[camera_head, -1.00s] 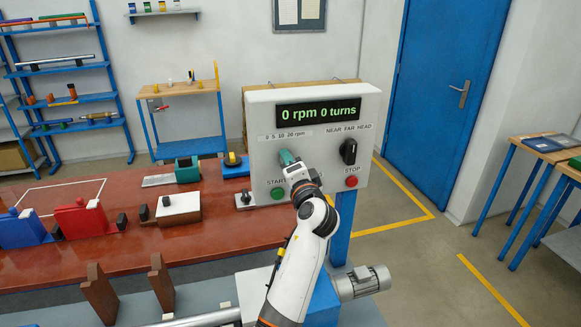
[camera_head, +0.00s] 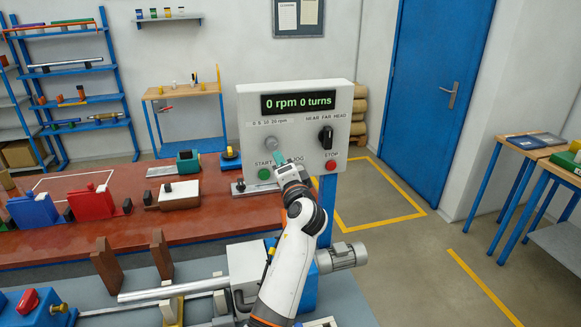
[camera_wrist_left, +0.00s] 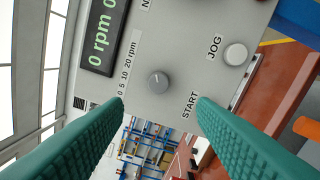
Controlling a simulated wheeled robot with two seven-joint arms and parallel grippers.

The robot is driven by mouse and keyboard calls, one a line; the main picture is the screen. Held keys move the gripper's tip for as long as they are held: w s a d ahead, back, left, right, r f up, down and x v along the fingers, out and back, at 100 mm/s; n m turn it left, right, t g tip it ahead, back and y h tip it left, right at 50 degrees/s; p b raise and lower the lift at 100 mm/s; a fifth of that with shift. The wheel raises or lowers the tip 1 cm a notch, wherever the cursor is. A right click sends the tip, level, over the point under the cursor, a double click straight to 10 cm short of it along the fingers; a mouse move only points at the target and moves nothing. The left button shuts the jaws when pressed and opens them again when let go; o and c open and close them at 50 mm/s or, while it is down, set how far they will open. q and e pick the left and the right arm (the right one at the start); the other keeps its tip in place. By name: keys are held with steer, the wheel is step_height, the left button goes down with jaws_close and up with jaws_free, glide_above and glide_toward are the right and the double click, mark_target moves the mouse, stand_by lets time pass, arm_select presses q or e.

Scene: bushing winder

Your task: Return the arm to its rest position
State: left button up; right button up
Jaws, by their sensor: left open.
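My left gripper (camera_head: 279,158) is in front of the control panel (camera_head: 345,105), just below and right of the grey speed knob (camera_head: 271,144). In the left wrist view its two green fingers (camera_wrist_left: 160,102) are spread apart with nothing between them. The knob (camera_wrist_left: 158,82) shows beyond the fingertips, apart from them. My left arm reaches up from the bottom of the head view, bent at the elbow. The gripper covers the JOG button in the head view, but the button (camera_wrist_left: 235,54) shows in the wrist view. My right gripper is not in view.
The display (camera_head: 298,102) reads 0 rpm 0 turns. A green START button (camera_head: 264,174), black selector (camera_head: 326,137) and red STOP button (camera_head: 331,165) are on the panel. The red-brown bench (camera_head: 190,222) lies left. A motor (camera_head: 342,256) sits below the panel.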

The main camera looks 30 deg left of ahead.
arm_select(q)
steer(key=s+d+f+n+g+h, duration=0.1)
steer(key=s+d+f+h, duration=0.2)
steer(key=s+f, duration=0.5)
steer(key=s+d+f+n+g+h, duration=0.1)
steer(key=s+d+f+h, duration=0.25)
steer(key=s+f, duration=0.45)
steer(key=s+d+f+g+h, duration=0.4)
steer(key=s+d, duration=0.3)
steer(key=s, duration=0.4)
steer(key=s+d+f+g+h, duration=0.2)
steer(key=s+d+f+h, duration=0.2)
steer(key=s+d+f, duration=0.45)
step_height(320, 180, down, 28)
steer(key=s+a+g+b, duration=0.1)
steer(key=s+b, duration=0.1)
steer(key=b, duration=0.4)
steer(key=s+a+f+b, duration=0.1)
steer(key=s+f+b, duration=0.1)
steer(key=s+f, duration=0.6)
steer(key=s+a+f+g+b, duration=0.1)
steer(key=s+a+f+b, duration=0.1)
steer(key=s+f, duration=0.7)
step_height(320, 180, down, 4)
steer(key=shift+f+g, duration=0.25)
steer(key=shift+g, duration=0.05)
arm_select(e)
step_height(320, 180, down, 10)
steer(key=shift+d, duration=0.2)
